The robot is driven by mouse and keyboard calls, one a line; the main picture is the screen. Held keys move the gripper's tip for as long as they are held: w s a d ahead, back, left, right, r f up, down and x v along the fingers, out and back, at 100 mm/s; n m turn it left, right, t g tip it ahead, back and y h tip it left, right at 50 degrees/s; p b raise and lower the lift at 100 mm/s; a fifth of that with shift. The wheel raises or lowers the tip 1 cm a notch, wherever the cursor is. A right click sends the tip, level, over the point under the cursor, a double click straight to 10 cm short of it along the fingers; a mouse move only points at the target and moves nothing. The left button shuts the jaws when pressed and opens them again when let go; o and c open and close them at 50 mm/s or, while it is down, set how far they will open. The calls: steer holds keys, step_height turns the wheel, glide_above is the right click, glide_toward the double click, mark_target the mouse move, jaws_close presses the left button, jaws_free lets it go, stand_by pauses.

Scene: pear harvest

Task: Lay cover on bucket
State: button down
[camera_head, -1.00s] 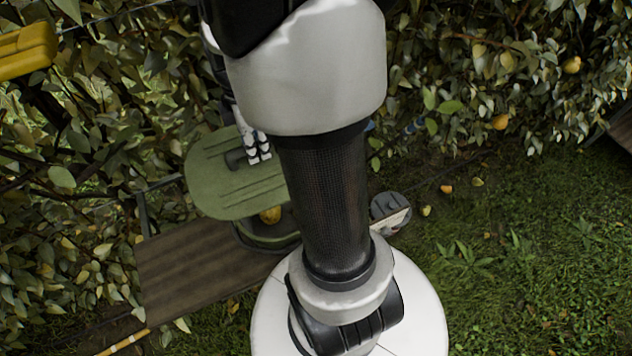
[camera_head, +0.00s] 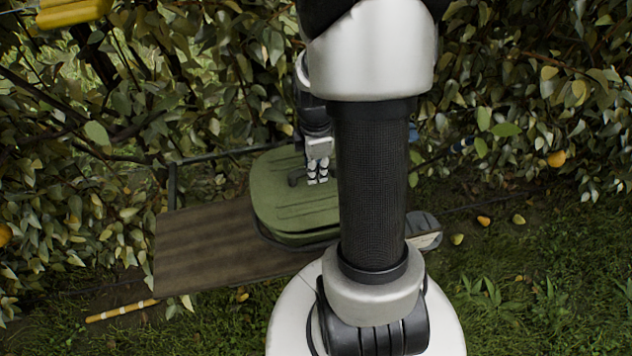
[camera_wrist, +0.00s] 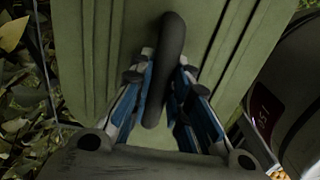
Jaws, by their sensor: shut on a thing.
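In the wrist view, my gripper (camera_wrist: 168,100) is shut on the dark rounded handle (camera_wrist: 172,45), and the ribbed green cover (camera_wrist: 105,45) fills most of the picture. The inside of the bucket is hidden. My arm hides the cover's right side in the head view.
Dense foliage stands behind and at the left. A yellow object (camera_head: 72,12) is at the upper left. Fallen pears (camera_head: 484,221) lie on the grass at the right. A yellow-and-white stick (camera_head: 122,311) lies at the front left.

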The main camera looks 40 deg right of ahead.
steer(key=shift+f+b, duration=0.65)
steer(key=shift+f, duration=1.65)
steer(key=shift+f, duration=0.15)
steer(key=c, duration=1.5)
jaws_free()
